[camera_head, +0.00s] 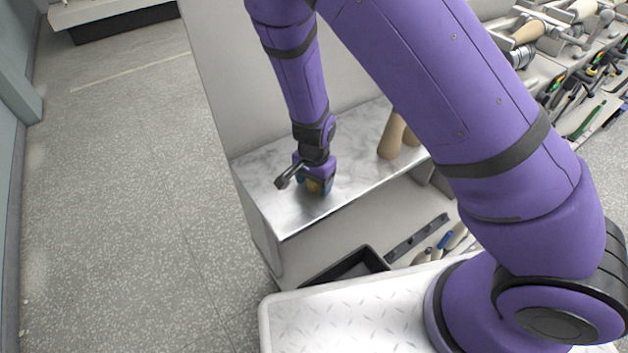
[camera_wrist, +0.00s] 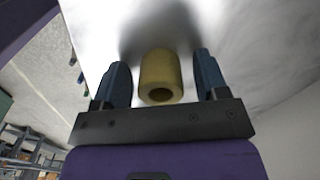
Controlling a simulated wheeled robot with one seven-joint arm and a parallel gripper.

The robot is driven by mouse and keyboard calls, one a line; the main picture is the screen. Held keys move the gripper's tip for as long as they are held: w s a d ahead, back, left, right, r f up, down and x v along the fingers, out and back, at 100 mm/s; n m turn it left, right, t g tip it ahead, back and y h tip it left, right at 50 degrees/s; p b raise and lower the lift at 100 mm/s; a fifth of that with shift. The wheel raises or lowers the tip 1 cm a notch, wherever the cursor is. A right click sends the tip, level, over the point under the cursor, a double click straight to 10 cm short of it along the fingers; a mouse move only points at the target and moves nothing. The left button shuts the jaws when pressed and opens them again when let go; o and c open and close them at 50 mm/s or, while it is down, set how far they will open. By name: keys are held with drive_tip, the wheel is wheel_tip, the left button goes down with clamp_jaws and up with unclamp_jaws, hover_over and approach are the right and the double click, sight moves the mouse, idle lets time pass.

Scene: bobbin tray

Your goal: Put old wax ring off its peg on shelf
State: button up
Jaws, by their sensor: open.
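A yellowish wax ring (camera_wrist: 160,72), a short thick cylinder with a hole in its end, is between the two fingers of my gripper (camera_wrist: 161,84) in the wrist view. Gaps show on both sides of it, so the open fingers do not grip it. The ring appears to be on or just at the shelf surface; contact is hard to tell. No peg can be made out.
Tan cylinders (camera_head: 390,138) stand on the shelf right of my gripper. A dark tray (camera_head: 345,270) and a tool rack (camera_head: 418,238) are below the shelf's front edge. Racks of tools (camera_head: 585,75) fill the far right. Shelf surface left of my gripper is clear.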

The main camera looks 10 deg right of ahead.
drive_tip(key=shift+r, duration=0.15)
drive_tip(key=s+d+r+n+y, duration=0.1)
drive_tip(key=d+r, duration=0.2)
drive_tip(key=r, duration=0.9)
drive_tip(key=s+d+r+n+y, duration=0.1)
drive_tip(key=d+r+n+y, duration=0.1)
drive_tip(key=r, duration=1)
drive_tip(key=s+d+r+n+t+h, duration=0.3)
drive_tip(key=s+d+r+n+t, duration=0.2)
drive_tip(key=s+d+r, duration=1)
wheel_tip(320, 180, up, 4)
drive_tip(key=s+n, duration=0.1)
drive_tip(key=s, duration=0.1)
drive_tip(key=shift+s+f, duration=0.15)
drive_tip(key=shift+s, duration=0.2)
